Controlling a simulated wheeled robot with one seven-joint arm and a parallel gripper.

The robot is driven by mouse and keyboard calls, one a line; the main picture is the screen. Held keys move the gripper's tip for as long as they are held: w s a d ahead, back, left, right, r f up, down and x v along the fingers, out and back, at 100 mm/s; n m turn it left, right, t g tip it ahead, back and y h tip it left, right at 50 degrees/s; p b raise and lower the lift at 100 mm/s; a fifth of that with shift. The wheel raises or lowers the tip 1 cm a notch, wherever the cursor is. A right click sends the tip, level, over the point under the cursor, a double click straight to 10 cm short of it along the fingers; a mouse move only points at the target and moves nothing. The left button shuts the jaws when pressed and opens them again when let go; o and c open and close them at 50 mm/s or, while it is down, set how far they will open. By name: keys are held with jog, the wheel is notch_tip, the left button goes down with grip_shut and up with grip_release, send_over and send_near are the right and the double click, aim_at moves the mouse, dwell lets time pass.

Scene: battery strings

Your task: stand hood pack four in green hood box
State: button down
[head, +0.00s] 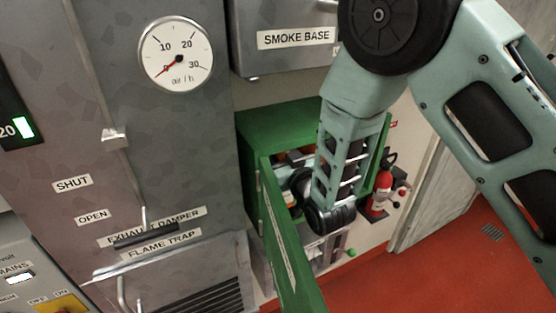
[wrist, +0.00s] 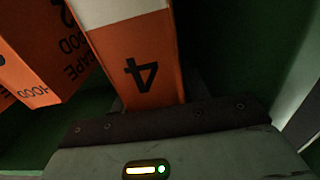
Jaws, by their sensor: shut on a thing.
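The green hood box (head: 275,128) is on the wall right of the grey cabinet, its door (head: 288,240) swung open toward me. My arm reaches into it, and the arm hides most of the inside in the head view. In the wrist view my gripper (wrist: 155,106) is shut on hood pack four (wrist: 140,65), an orange pack with a white band and a black 4. The pack is within the box's dark green walls. I cannot tell whether its base touches the box floor.
Another orange hood pack (wrist: 35,65), marked 2, is left of pack four in the box. A red fire extinguisher (head: 381,188) hangs right of the box. The grey cabinet with its gauge (head: 176,54) is at left, and the smoke base unit (head: 290,38) is above.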

jog(key=shift+w+f, duration=0.15)
jog(key=shift+w, duration=0.1)
notch_tip(320, 180, down, 3)
jog(key=shift+f+p, duration=0.1)
jog(key=shift+p, duration=0.8)
jog(key=shift+f, duration=0.15)
jog(key=c, duration=0.7)
grip_release()
jog(key=shift+s, duration=0.15)
jog(key=b+v, duration=0.4)
jog(key=v, duration=0.7)
jog(key=shift+s+d+b, duration=0.1)
jog(key=shift+s+b, duration=0.25)
jog(key=shift+s, duration=0.05)
